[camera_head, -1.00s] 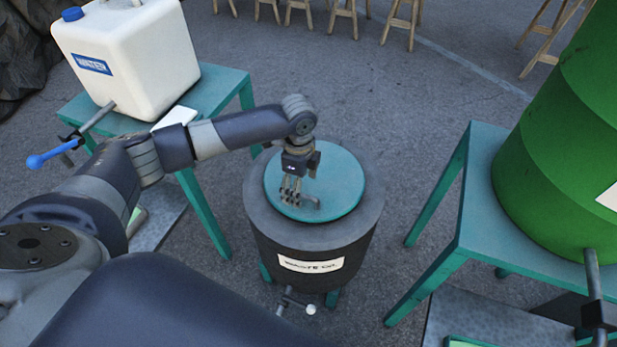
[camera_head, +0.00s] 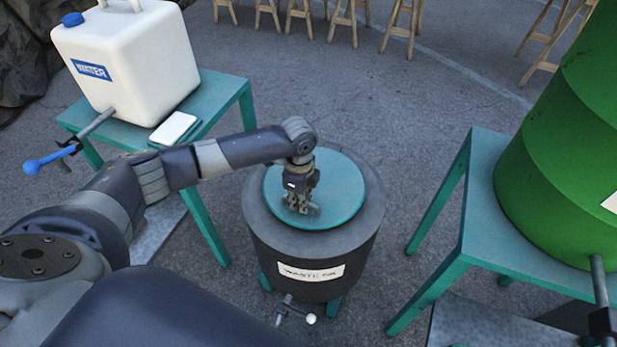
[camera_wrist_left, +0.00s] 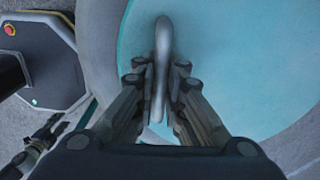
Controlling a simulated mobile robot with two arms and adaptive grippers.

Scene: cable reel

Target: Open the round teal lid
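The round teal lid (camera_head: 335,180) lies flat on top of a dark waste-oil drum (camera_head: 268,228) in the head view. A grey bar handle (camera_head: 315,210) stands on the lid and is partly hidden by my fingers. My left gripper (camera_head: 300,208) reaches down to the lid from above. In the left wrist view my left gripper (camera_wrist_left: 160,82) has one finger on each side of the grey handle (camera_wrist_left: 163,40), close against it. The teal lid (camera_wrist_left: 230,60) fills much of that view.
A white water canister (camera_head: 130,60) stands on a teal table (camera_head: 215,88) at the left. A green barrel (camera_head: 550,180) stands on another teal table (camera_head: 480,215) at the right. A tap (camera_head: 300,312) sticks out below the drum's label. Wooden stools (camera_head: 400,28) line the back.

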